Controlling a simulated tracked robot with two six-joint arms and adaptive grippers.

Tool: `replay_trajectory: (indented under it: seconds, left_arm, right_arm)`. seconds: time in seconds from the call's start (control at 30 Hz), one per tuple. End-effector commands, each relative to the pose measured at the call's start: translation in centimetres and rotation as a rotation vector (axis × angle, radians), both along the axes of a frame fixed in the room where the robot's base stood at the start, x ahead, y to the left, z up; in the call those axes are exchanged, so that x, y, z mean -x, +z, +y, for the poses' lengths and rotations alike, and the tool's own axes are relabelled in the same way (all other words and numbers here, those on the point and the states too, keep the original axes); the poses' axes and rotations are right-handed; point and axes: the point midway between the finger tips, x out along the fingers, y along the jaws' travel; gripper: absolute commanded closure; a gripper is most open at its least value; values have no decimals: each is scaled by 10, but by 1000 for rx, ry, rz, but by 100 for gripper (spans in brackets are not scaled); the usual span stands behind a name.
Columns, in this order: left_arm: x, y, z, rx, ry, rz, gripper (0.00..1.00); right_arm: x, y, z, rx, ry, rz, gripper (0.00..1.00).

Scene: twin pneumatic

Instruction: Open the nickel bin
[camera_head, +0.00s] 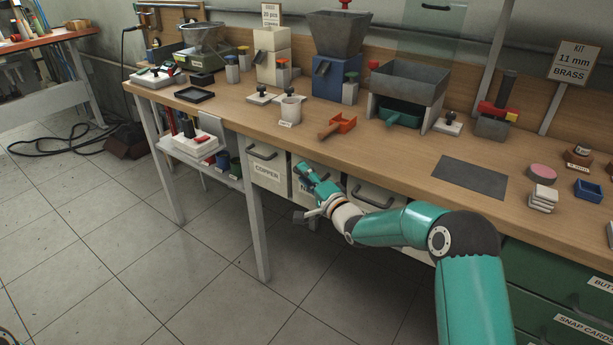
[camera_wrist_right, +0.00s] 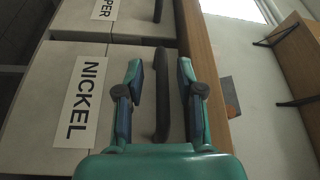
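The nickel bin (camera_wrist_right: 50,120) is a pale drawer-like bin with a NICKEL label and a dark bar handle (camera_wrist_right: 162,120), seen in the right wrist view. Its front looks level with the copper bin beside it, so it appears closed. My right gripper (camera_wrist_right: 160,72) is open, with one finger on each side of the handle in that view. I cannot tell whether the fingers touch it. In the head view my right gripper (camera_head: 309,178) is at the bin front under the bench edge and hides much of the nickel bin. My left gripper is not in view.
The copper bin (camera_head: 267,172) is left of the nickel bin, and another pale bin (camera_head: 372,193) is to its right. The floor in front is clear.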

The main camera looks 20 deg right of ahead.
Motion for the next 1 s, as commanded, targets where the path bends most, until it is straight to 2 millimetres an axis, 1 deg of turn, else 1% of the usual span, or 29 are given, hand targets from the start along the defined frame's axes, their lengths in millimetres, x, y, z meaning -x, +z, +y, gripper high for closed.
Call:
replay_trajectory:
  seconds: [0.2,0.27,0.43,0.83,1.0]
  left_arm:
    - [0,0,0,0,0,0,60]
    - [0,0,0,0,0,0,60]
    - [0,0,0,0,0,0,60]
    - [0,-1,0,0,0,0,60]
    - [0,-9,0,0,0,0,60]
  right_arm:
    - [0,0,0,0,0,0,63]
    - [0,0,0,0,0,0,71]
    - [0,0,-1,0,-1,0,99]
    - [1,-2,-2,0,-3,2,100]
    - [4,-5,-4,15,-9,-10,100]
